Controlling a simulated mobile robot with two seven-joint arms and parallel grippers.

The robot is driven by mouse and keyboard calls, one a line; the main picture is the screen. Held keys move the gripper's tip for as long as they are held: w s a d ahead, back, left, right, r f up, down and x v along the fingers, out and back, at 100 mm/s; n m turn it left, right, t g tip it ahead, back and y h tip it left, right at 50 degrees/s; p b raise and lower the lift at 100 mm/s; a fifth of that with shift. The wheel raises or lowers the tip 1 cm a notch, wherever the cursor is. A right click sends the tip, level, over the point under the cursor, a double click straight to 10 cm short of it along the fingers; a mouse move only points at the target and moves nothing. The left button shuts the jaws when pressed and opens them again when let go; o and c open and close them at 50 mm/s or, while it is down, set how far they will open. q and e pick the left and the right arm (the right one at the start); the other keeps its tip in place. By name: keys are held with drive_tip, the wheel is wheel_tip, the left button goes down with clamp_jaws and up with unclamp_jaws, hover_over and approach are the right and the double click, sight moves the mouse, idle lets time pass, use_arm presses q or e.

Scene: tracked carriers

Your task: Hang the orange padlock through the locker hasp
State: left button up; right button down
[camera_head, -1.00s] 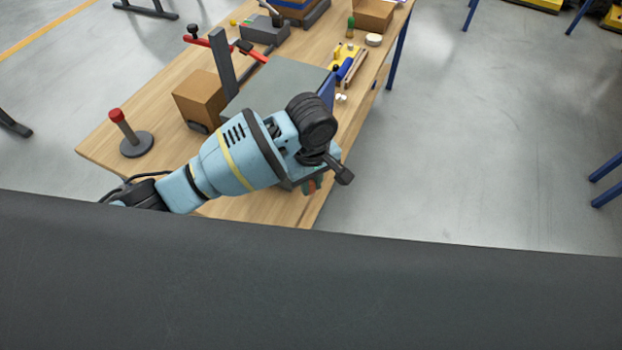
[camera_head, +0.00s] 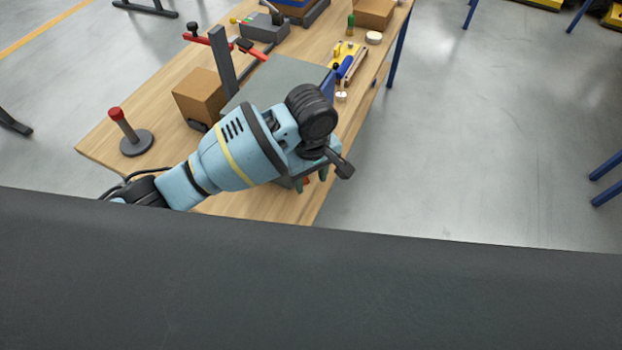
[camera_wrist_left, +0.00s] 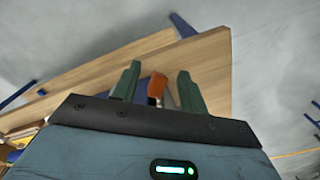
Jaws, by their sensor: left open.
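My left gripper (camera_head: 311,178) is over the near right edge of the wooden table in the head view. Its two green fingers are open and stand apart. In the left wrist view, the orange padlock (camera_wrist_left: 157,85) shows between the fingers (camera_wrist_left: 158,88), with a gap on each side. In the head view only a small orange-red bit of the padlock (camera_head: 306,181) shows by the fingers. The padlock's shackle and the hasp cannot be made out. A large grey box-like body (camera_head: 280,80) stands behind my wrist, partly hidden by it. My right gripper is not in view.
On the wooden table (camera_head: 262,205) stand a cardboard box (camera_head: 199,96), a red-topped post on a round base (camera_head: 124,128) and a dark upright (camera_head: 223,58) with red clamps. A yellow and blue item (camera_head: 346,62) lies at the right edge.

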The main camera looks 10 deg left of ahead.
use_arm(q)
wheel_tip(320, 180, up, 6)
drive_tip(key=shift+r, duration=0.15)
idle(1.0)
drive_tip(key=s+a+f+m+h, duration=0.2)
drive_tip(key=s+f+m+h, duration=0.25)
drive_tip(key=s+f, duration=0.6)
drive_tip(key=s+a+f+m+t+y, duration=0.25)
drive_tip(key=s+a+m+y, duration=0.2)
drive_tip(key=s+a, duration=1.25)
drive_tip(key=w+d+f+t+h, duration=0.1)
drive_tip(key=w+d+f+t, duration=0.2)
drive_tip(key=w+f+t, duration=0.4)
drive_tip(key=shift+f+m+h, duration=0.4)
drive_tip(key=shift+f, duration=1.35)
